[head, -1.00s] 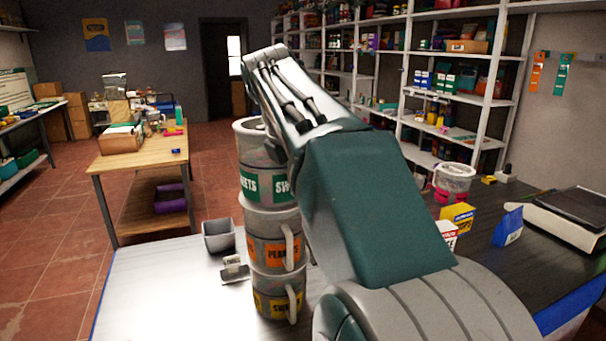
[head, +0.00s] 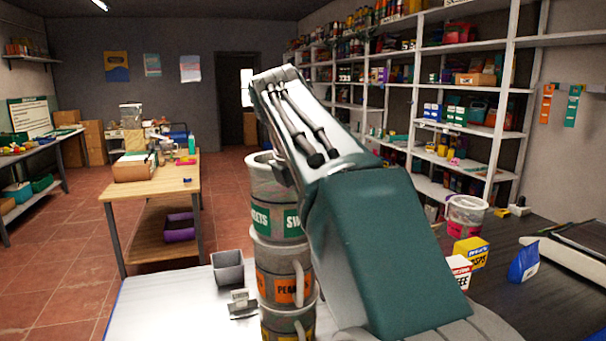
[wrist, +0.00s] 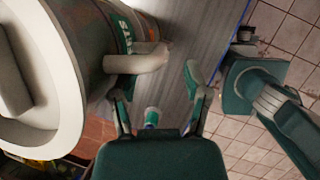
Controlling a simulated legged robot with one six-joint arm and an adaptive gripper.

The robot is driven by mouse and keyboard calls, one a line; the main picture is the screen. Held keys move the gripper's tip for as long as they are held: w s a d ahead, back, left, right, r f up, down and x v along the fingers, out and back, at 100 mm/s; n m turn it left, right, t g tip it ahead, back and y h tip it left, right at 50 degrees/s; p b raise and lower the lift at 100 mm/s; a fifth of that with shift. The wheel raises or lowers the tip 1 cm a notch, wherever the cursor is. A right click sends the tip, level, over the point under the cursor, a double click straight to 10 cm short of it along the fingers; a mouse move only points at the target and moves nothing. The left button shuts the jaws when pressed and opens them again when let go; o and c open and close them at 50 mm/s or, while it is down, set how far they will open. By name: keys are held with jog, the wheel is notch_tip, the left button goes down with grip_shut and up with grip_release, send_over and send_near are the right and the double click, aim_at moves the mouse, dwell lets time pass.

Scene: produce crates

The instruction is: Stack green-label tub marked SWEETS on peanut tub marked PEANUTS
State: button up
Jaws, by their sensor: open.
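The green-label SWEETS tub (head: 275,216) stands upright on the orange-label PEANUTS tub (head: 278,290) in the head view. A yellow-label tub (head: 272,334) is under them, cut by the lower edge. My arm covers the right side of the stack, and my gripper is hidden there. In the wrist view my gripper (wrist: 157,90) is open, with its fingers apart and nothing held. A large tub with a green label, seemingly the SWEETS tub (wrist: 92,40), fills the upper left. Its handle (wrist: 140,62) lies just beyond the fingertips, and I cannot tell whether they touch.
A grey bin (head: 228,268) and a small metal object (head: 241,303) are left of the stack. To the right are a white box (head: 459,274), a yellow box (head: 470,252), a blue bag (head: 523,262) and a clear tub (head: 466,212). A wooden table (head: 150,182) stands behind.

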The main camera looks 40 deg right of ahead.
jog(key=w+v, duration=0.1)
jog(key=v, duration=0.8)
jog(key=shift+s, duration=0.5)
jog(key=shift+a, duration=0.1)
jog(key=s+a+f+m+t+y, duration=0.1)
jog(key=s+a+f+m, duration=0.3)
jog(key=f, duration=0.6)
jog(key=s+a+f+m+t+y, duration=0.2)
jog(key=s+a+f+m, duration=0.2)
jog(key=f, duration=0.7)
jog(key=s+a+f+m+t+y, duration=0.1)
jog(key=s+a+f+m, duration=0.4)
jog(key=a+f+m, duration=0.3)
notch_tip(320, 180, down, 2)
jog(key=shift+f+m+y, duration=0.15)
jog(key=shift+m+y, duration=0.15)
jog(key=shift+m, duration=0.8)
